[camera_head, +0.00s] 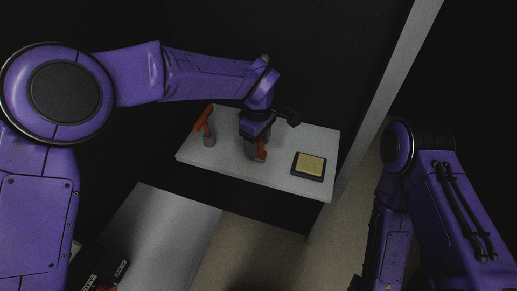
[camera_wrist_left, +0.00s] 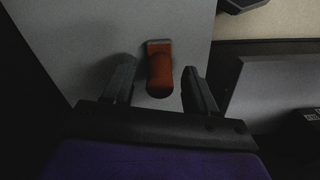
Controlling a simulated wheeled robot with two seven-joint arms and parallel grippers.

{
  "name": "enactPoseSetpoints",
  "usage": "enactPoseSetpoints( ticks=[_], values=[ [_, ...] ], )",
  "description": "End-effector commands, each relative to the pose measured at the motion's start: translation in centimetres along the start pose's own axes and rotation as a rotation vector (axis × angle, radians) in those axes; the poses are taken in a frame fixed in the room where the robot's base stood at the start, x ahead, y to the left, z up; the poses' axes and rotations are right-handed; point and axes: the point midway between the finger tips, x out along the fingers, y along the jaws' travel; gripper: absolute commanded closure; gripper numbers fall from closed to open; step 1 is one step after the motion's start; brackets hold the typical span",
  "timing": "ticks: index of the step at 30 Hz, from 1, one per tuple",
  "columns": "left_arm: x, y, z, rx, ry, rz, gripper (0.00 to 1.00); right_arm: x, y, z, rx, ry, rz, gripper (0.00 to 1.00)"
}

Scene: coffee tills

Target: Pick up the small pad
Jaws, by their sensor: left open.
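A small dark square pad with a pale yellow top (camera_head: 308,166) lies flat at the right end of the light grey counter (camera_head: 228,171). My left gripper (camera_head: 256,147) is to the left of it, over the middle of the counter, pointing down. In the left wrist view the jaws of my left gripper (camera_wrist_left: 157,68) are apart, with an orange-handled item (camera_wrist_left: 159,72) showing between them. I cannot tell whether they touch it. My right gripper is out of view.
Another orange-handled item with a grey base (camera_head: 207,130) stands at the counter's left end. A lower grey surface (camera_head: 165,235) with dark items (camera_head: 105,270) is at the bottom left. A pale post (camera_head: 390,75) rises at the right, beside the counter.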

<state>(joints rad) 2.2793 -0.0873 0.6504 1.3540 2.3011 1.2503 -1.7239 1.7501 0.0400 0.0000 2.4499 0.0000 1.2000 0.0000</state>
Motion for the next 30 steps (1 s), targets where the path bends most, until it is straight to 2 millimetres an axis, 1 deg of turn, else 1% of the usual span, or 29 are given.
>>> enactPoseSetpoints(
  ticks=[2,3,5,6,7,8,16,20,24,26,29,30],
  values=[
    [0.0,0.0,0.0,0.0,0.0,0.0,0.43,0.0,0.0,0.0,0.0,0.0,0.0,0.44],
    [0.0,0.0,0.0,0.0,0.0,0.0,0.56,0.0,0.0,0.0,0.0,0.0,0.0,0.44],
    [0.0,0.0,0.0,0.0,0.0,0.0,0.75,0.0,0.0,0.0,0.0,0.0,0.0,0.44],
    [0.0,0.0,0.0,0.0,0.0,0.0,0.88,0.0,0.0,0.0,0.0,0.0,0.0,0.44],
    [0.0,0.0,0.0,0.001,0.0,0.0,0.98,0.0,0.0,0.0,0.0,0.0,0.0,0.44],
    [0.0,0.0,0.0,0.001,0.0,0.0,1.0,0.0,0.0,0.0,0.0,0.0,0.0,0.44],
    [-0.1,0.0,0.0,0.001,0.0,0.0,1.0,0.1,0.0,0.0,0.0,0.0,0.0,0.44],
    [-0.9,0.0,0.0,0.001,-0.001,0.0,1.0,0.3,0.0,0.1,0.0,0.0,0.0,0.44],
    [-3.3,-0.1,0.0,-0.001,-0.001,0.002,1.0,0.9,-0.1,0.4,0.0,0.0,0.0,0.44],
    [-4.4,-1.3,0.5,0.001,-0.002,0.002,1.0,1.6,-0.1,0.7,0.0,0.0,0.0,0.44],
    [-7.2,-3.4,1.6,0.002,-0.001,0.005,1.0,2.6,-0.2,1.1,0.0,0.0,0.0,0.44],
    [-8.4,-4.2,2.0,0.002,-0.001,0.005,1.0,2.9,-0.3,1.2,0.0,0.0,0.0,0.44]
  ],
)
